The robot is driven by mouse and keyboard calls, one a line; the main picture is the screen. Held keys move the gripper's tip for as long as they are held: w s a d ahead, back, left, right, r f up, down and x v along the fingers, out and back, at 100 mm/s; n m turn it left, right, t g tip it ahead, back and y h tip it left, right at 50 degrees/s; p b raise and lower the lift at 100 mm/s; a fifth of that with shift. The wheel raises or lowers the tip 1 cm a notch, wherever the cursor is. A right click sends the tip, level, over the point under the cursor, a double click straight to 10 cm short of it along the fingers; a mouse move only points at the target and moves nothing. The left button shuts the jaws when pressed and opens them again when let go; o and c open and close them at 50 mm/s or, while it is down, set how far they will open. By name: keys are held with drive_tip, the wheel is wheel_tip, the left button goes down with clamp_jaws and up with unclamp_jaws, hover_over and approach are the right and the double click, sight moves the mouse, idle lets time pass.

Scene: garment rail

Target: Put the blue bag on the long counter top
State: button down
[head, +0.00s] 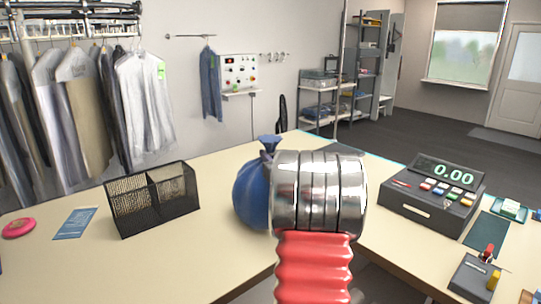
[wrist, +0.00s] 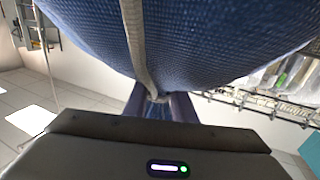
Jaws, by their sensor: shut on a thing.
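The blue bag (head: 252,195) is a round cloth sack with its gathered neck upward, in the middle of the head view. It fills the top of the wrist view (wrist: 220,40), where a pale cord runs down to its neck. My gripper (wrist: 158,105) is shut on the bag at the gathered part below the cord. In the head view my arm hides the gripper and the bag's right side. The long counter top (head: 215,235) is pale cream and lies around and behind the bag. I cannot tell whether the bag's underside touches it.
A black mesh basket (head: 152,203) stands left of the bag. A blue leaflet (head: 75,223) and a pink round thing (head: 18,228) lie farther left. A cash register (head: 432,193) and a card terminal (head: 474,277) stand on the right. Bare counter lies between basket and bag.

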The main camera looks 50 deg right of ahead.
drive_tip(key=c, duration=1.5)
unclamp_jaws()
drive_tip(key=shift+r, duration=0.1)
drive_tip(key=v, duration=1.2)
drive_tip(key=w+a+n+g+y, duration=0.1)
drive_tip(key=w+a+g, duration=0.15)
drive_tip(key=a, duration=0.95)
drive_tip(key=w+a+g+y, duration=0.15)
drive_tip(key=w+a, duration=0.25)
drive_tip(key=a, duration=0.8)
drive_tip(key=s+a+f+n+g+y, duration=0.1)
drive_tip(key=s+a+f+g+y, duration=0.1)
drive_tip(key=s+a, duration=0.3)
drive_tip(key=s+a+f+n+g+y, duration=0.2)
drive_tip(key=s+a+f, duration=0.2)
drive_tip(key=a, duration=1)
drive_tip(key=s+a+f+n+g+y, duration=0.1)
drive_tip(key=s+a+f+n+y, duration=0.1)
drive_tip(key=s+a, duration=0.6)
drive_tip(key=shift+s+a+f+g+y, duration=0.1)
drive_tip(key=shift+a+f+g+y, duration=0.15)
drive_tip(key=shift+a, duration=0.35)
drive_tip(key=shift+s+a+f+g+y, duration=0.15)
drive_tip(key=shift+a+f, duration=0.15)
drive_tip(key=shift+a, duration=0.3)
